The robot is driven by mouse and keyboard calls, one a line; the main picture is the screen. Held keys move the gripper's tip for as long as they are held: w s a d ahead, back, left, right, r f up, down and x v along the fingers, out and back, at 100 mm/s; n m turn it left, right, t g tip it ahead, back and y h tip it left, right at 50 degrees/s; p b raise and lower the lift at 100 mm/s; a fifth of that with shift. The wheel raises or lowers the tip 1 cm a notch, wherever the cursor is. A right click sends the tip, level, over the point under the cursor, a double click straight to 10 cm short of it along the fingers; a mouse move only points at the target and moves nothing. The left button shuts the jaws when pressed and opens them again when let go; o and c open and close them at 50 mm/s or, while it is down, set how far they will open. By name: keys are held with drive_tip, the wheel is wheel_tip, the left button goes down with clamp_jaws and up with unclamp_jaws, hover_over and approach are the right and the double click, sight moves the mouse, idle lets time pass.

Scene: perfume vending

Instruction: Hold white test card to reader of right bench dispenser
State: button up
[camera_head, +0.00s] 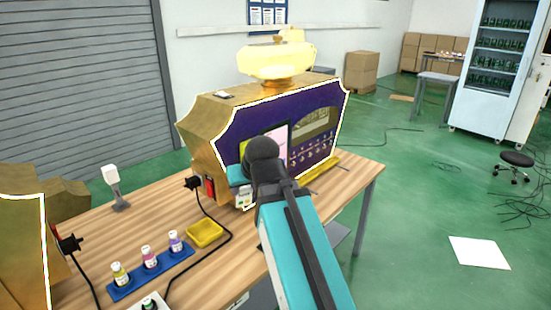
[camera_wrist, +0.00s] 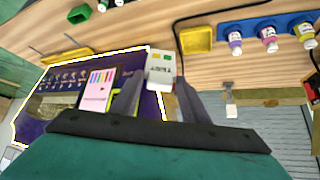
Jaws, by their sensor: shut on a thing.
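The right bench dispenser (camera_head: 285,125) is a gold and purple machine with a white-edged front, a pink screen (camera_head: 277,132) and a gold top piece (camera_head: 277,62). It also shows upside down in the wrist view (camera_wrist: 65,120). My gripper (camera_wrist: 158,88) is shut on the white test card (camera_wrist: 160,62), which has yellow and green squares and dark lettering. The card (camera_head: 244,196) is just in front of the dispenser's lower left front. A yellow-green patch (camera_wrist: 115,97) beside the screen is partly behind a finger. I cannot tell whether the card touches the reader.
A yellow tray (camera_head: 205,233) and a blue rack (camera_head: 150,270) with several small bottles stand on the wooden bench (camera_head: 185,215). Black cables cross it. Another gold machine (camera_head: 20,245) stands at the left edge. The green floor to the right is mostly open.

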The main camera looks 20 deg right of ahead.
drive_tip(key=s+b, duration=0.1)
drive_tip(key=s+d+b, duration=0.1)
drive_tip(key=shift+s+b, duration=0.15)
drive_tip(key=shift+b, duration=0.2)
idle(0.6)
